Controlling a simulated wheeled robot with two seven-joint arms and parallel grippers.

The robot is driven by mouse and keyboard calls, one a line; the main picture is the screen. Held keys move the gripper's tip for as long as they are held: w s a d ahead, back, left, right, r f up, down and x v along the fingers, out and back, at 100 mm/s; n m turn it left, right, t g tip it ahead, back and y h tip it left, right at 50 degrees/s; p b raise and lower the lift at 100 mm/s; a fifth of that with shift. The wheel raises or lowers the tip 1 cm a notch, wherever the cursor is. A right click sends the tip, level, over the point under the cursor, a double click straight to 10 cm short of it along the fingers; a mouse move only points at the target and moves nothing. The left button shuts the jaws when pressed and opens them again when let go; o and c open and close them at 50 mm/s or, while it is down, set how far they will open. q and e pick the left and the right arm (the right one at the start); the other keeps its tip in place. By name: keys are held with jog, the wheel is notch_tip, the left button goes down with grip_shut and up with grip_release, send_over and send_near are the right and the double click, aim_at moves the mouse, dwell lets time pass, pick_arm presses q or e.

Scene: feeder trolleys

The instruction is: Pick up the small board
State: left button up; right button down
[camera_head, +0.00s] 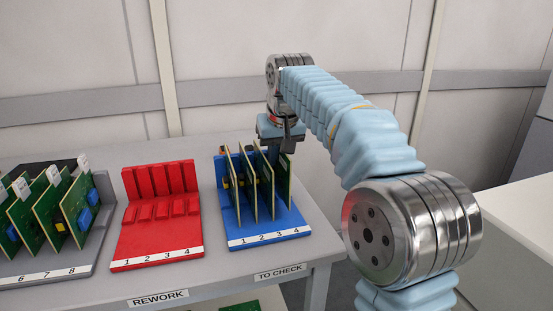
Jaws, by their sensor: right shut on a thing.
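Several green boards stand upright in the blue rack (270,241), which has slots marked 1 to 4. My right gripper (287,148) reaches in from the right above the rack's right end. It is shut on the top of the rightmost board (284,180), by slot 4. This board looks smaller than its neighbours, and its lower part is partly hidden by the board (265,186) to its left. I cannot tell whether it still touches the rack. My left gripper is not in view.
An empty red rack (155,254) stands left of the blue one on the grey trolley, above a REWORK label. A grey rack (70,272) with several larger boards stands at the far left. A pale surface (520,215) lies at the right.

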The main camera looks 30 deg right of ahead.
jog(key=shift+r, duration=1.15)
jog(key=shift+f, duration=0.1)
